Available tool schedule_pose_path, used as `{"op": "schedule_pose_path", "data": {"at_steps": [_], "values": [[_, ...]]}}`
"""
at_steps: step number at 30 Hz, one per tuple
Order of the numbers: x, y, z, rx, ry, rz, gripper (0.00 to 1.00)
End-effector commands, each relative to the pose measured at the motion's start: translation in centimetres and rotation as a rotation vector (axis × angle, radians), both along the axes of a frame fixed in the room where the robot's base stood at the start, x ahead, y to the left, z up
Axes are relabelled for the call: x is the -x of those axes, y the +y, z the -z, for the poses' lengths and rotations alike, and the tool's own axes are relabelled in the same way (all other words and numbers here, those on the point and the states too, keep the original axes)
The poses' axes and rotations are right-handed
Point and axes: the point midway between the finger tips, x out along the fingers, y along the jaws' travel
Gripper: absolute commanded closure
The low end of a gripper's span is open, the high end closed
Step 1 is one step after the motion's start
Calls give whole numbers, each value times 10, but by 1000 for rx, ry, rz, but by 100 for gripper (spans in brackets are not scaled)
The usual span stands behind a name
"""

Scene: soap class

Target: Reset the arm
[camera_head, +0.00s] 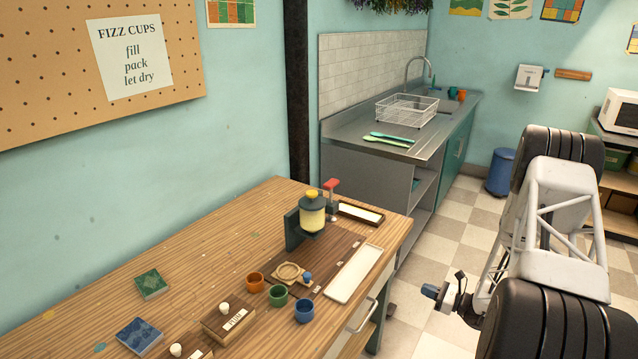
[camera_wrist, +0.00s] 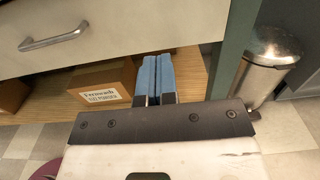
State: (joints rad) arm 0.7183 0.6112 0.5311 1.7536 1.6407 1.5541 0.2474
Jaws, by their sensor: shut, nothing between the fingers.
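My gripper (camera_head: 430,291) is at the right of the head view, over the checkered floor and apart from the wooden table (camera_head: 226,222). In the wrist view its two blue fingers (camera_wrist: 156,76) lie side by side, shut with nothing between them. They point toward the open space under the table's drawer (camera_wrist: 60,35). My arm, white frame and black rounded parts, fills the right side of the head view.
The table holds orange (camera_head: 255,282), green (camera_head: 278,295) and blue (camera_head: 304,310) cups, a yellow dispenser (camera_head: 312,216) and a white tray (camera_head: 355,273). A cardboard box (camera_wrist: 105,84) sits on the shelf below the drawer. A metal bin (camera_wrist: 268,62) stands right of it.

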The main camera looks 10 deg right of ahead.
Motion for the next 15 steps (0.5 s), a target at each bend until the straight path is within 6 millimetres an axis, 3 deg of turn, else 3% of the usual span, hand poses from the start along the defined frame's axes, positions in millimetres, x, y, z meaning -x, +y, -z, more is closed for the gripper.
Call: {"op": "schedule_pose_path", "data": {"at_steps": [8,15], "values": [[-3,15,-21,37,-6,-52,100],[-3,55,-70,131,-21,-180,100]]}}
